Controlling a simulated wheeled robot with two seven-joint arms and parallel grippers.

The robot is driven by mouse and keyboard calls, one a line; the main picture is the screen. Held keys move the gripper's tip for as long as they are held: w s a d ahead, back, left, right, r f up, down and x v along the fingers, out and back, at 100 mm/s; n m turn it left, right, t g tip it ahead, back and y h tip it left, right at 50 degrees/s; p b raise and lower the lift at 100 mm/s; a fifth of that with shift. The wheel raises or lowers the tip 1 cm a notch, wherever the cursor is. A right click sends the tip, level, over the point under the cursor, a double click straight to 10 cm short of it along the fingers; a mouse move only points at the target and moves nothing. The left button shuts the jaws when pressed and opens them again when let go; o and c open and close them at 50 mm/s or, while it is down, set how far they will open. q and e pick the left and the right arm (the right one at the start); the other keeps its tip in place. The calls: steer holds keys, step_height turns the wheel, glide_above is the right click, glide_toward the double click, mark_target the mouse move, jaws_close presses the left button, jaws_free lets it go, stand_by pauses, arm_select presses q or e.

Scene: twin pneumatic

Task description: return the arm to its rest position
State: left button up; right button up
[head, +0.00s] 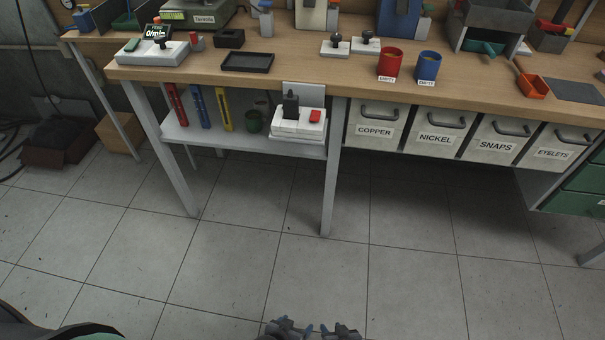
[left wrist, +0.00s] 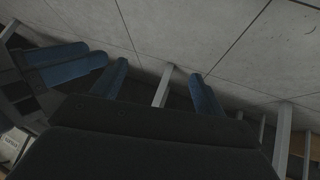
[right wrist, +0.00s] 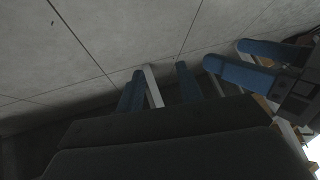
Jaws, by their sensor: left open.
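My two grippers show at the bottom edge of the head view, low in front of the bench and over the floor. My left gripper (head: 288,326) and my right gripper (head: 340,331) are close side by side, mostly cut off by the frame. In the left wrist view, the blue fingers of my left gripper (left wrist: 159,86) stand apart with nothing between them. In the right wrist view, the blue fingers of my right gripper (right wrist: 160,84) are apart with a smaller gap, also empty. Each wrist view shows the other gripper's blue fingers at its side.
The wooden bench (head: 300,65) holds a black tray (head: 247,62), a red cup (head: 390,64) and a blue cup (head: 428,66). Labelled drawers (head: 376,128) hang below it. A lower shelf (head: 240,142) holds binders and a white device. The tiled floor (head: 260,250) before it is clear.

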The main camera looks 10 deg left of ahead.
arm_select(q)
steer(key=s+a+r+g+p, duration=0.1)
steer(key=r+p, duration=0.4)
steer(key=r, duration=0.8)
steer(key=a+r+g+y+p, duration=0.1)
steer(key=a+r+p, duration=0.3)
steer(key=r, duration=0.9)
steer(key=s+a+r+g+y+p, duration=0.1)
steer(key=a+r+g+p, duration=0.2)
steer(key=r, duration=1)
steer(key=p, duration=0.3)
steer(key=shift+s+r, duration=0.25)
steer(key=shift+s, duration=0.05)
arm_select(e)
steer(key=s+d+r+g+h, duration=0.1)
steer(key=d+r, duration=0.3)
steer(key=r, duration=1.5)
steer(key=s+d+r+g+h, duration=0.1)
steer(key=d+r+g, duration=0.3)
steer(key=r, duration=1.6)
steer(key=shift+s+r, duration=0.25)
steer(key=shift+s, duration=0.05)
